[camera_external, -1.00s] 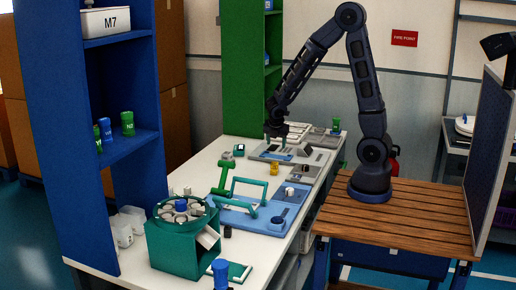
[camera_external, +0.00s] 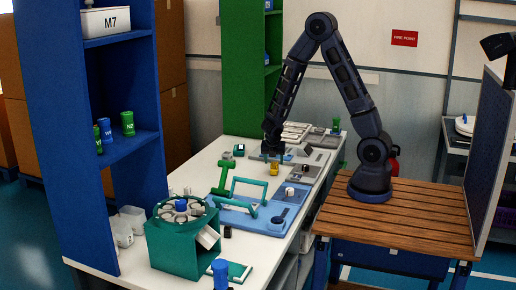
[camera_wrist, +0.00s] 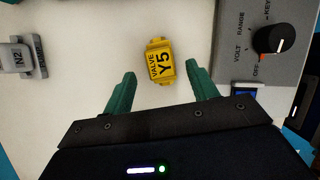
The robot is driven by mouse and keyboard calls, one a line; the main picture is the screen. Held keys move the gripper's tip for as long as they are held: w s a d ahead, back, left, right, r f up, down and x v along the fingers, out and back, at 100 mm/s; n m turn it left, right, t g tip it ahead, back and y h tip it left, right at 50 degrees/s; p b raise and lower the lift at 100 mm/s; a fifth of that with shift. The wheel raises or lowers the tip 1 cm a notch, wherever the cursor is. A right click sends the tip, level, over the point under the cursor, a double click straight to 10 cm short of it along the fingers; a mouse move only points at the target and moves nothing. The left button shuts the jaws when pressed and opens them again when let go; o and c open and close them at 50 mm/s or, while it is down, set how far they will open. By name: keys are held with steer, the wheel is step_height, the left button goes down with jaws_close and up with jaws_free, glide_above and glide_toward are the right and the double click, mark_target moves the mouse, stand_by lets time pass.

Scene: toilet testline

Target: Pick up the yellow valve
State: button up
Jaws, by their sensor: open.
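The yellow valve (camera_wrist: 159,62) lies on the white table, and its top reads "VALVE Y5" in the wrist view. In the external view the yellow valve (camera_external: 274,168) is small and sits just below my gripper (camera_external: 271,151). In the wrist view my gripper (camera_wrist: 160,90) is open, with its two green fingers apart. The valve is between the finger lines but a little beyond the fingertips, and neither finger touches it. Nothing is between the fingers.
A grey meter box (camera_wrist: 262,40) with a black knob stands close to the right finger. A grey part marked N2 (camera_wrist: 17,57) is at the left. In the external view a blue tray with green handles (camera_external: 245,212) lies nearer the camera. White table shows around the valve.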

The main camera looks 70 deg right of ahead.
mark_target(274, 164)
steer(key=shift+x, duration=2.6)
steer(key=shift+d+r, duration=0.1)
steer(key=shift+c, duration=0.5)
steer(key=c, duration=1)
